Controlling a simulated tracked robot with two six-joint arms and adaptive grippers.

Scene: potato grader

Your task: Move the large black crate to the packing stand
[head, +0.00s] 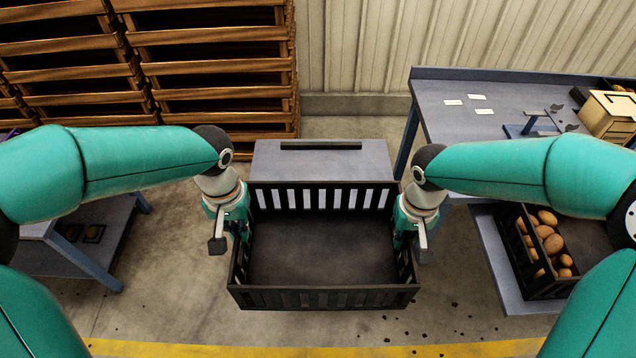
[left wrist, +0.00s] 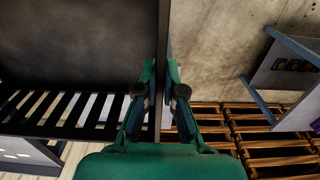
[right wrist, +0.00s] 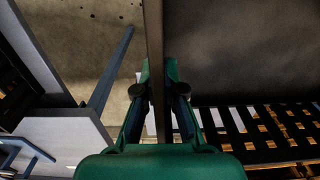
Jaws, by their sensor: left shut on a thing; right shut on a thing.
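The large black crate (head: 322,252) is empty, with slatted long walls, and hangs upright between my two arms in the middle of the head view. My left gripper (head: 240,228) is shut on its left end wall. My right gripper (head: 403,236) is shut on its right end wall. Both wrist views show the fingers astride the wall, with the crate's inside (left wrist: 75,40) on one side. A grey stand (head: 360,163) with a dark strip on top, seemingly the packing stand, is just behind the crate. The crate hides its front.
Stacked wooden crates (head: 215,68) stand at the back left. A grey table (head: 450,118) at the right holds cards and a wooden box (head: 607,116). Below it, a black crate (head: 530,262) of potatoes sits on a low shelf. A low table (head: 75,256) stands left. Bare floor shows in front.

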